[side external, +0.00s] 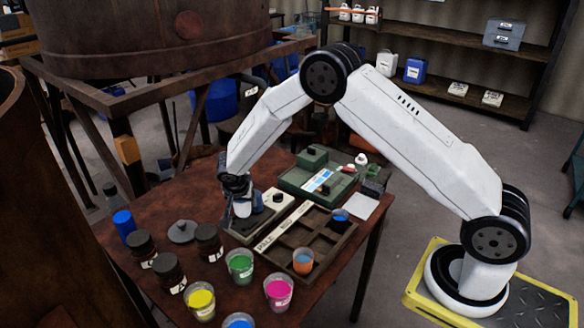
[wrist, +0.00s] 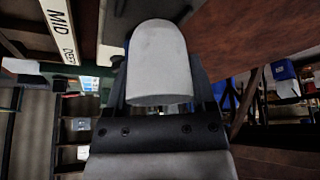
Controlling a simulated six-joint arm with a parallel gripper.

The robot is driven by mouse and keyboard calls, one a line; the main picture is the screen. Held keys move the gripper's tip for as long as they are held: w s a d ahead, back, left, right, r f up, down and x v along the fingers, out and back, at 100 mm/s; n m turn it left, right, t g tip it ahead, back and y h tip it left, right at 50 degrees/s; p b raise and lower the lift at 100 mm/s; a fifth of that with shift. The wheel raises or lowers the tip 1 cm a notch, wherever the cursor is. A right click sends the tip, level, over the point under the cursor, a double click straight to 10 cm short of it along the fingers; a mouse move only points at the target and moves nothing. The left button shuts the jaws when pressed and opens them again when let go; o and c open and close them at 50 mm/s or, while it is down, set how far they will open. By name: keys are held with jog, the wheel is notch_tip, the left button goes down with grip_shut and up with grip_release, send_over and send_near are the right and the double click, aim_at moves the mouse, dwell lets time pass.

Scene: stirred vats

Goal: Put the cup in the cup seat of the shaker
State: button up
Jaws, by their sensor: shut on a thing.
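My gripper (side external: 238,190) points down over the table and is shut on a pale grey-white cup (side external: 243,208). In the wrist view the cup (wrist: 160,62) fills the space between the fingers of my gripper (wrist: 160,85). Its contents do not show. A low pale unit with a dark knob (side external: 278,198), which looks like the shaker, lies just right of the cup. I cannot tell whether the cup touches it; its cup seat is hidden or too small to make out.
Green (side external: 239,265), magenta (side external: 279,293) and yellow (side external: 200,301) cups stand in front. Dark jars (side external: 171,272) stand left.

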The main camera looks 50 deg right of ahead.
aim_at(244, 210)
jog(key=shift+f, duration=1.5)
jog(key=shift+f, duration=0.15)
jog(key=o, duration=1.3)
jog(key=shift+o, duration=0.2)
jog(key=shift+r, duration=0.2)
jog(key=v, duration=1.2)
jog(key=shift+s, duration=0.15)
